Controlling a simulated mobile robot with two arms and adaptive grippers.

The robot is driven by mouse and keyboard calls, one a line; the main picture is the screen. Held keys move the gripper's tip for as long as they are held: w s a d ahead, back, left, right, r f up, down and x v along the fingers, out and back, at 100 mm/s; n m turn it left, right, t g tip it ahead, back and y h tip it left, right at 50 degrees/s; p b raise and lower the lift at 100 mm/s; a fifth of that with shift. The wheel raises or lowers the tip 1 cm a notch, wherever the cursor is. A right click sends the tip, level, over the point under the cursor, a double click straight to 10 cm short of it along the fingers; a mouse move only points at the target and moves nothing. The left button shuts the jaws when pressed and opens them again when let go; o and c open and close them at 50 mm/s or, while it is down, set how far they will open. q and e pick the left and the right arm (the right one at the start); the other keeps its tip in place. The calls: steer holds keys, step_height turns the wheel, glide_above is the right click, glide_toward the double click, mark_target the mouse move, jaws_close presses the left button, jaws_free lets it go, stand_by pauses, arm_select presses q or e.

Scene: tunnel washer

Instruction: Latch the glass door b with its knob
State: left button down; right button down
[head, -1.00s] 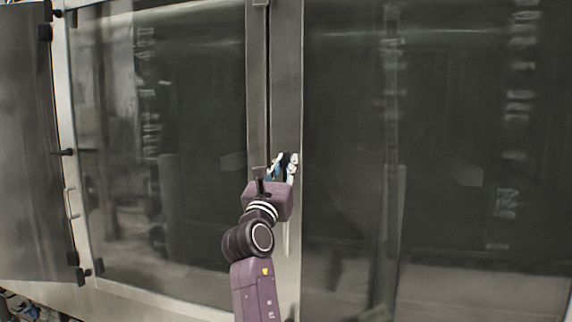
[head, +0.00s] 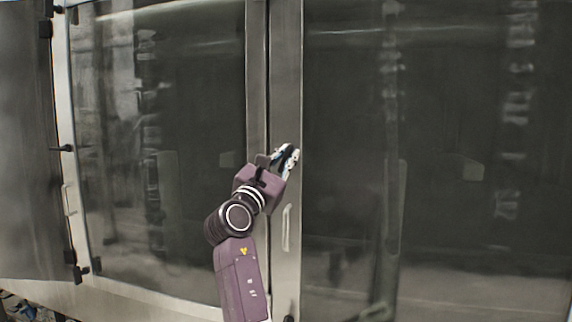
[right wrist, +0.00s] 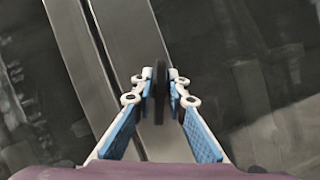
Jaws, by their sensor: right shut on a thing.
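The glass door b cannot be told by name; two large glass panels meet at a metal frame strip, a left panel (head: 190,130) and a right panel (head: 350,130). My right gripper (head: 290,152) is at the metal strip (head: 286,70) between them. In the right wrist view my right gripper (right wrist: 160,85) is shut on a dark, narrow knob (right wrist: 159,88), which stands in front of the strip. In the head view the gripper mostly hides the knob. My left gripper is not in view.
A pale handle (head: 286,228) is on the strip below my right gripper. At the far left a dark door (head: 28,150) stands swung out, with its own handle (head: 68,199) and black latch parts along its edge.

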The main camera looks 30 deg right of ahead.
steer(key=m+g, duration=0.2)
steer(key=m, duration=0.4)
steer(key=m+g, duration=0.1)
steer(key=m, duration=0.1)
steer(key=shift+s+d+m+g, duration=0.1)
steer(key=shift+m+g, duration=0.2)
steer(key=m+g+p, duration=0.1)
steer(key=m, duration=0.2)
steer(key=shift+m+y, duration=0.3)
steer(key=shift+m, duration=0.1)
steer(key=shift+f+m+g+y+p, duration=0.15)
steer(key=shift+m+g+y+p, duration=0.2)
steer(key=shift+m, duration=0.45)
steer(key=shift+f+m+g+y+p, duration=0.15)
steer(key=shift+m+g+y+p, duration=0.15)
steer(key=shift+m, duration=0.5)
steer(key=c, duration=2)
jaws_free()
steer(key=shift+c, duration=0.2)
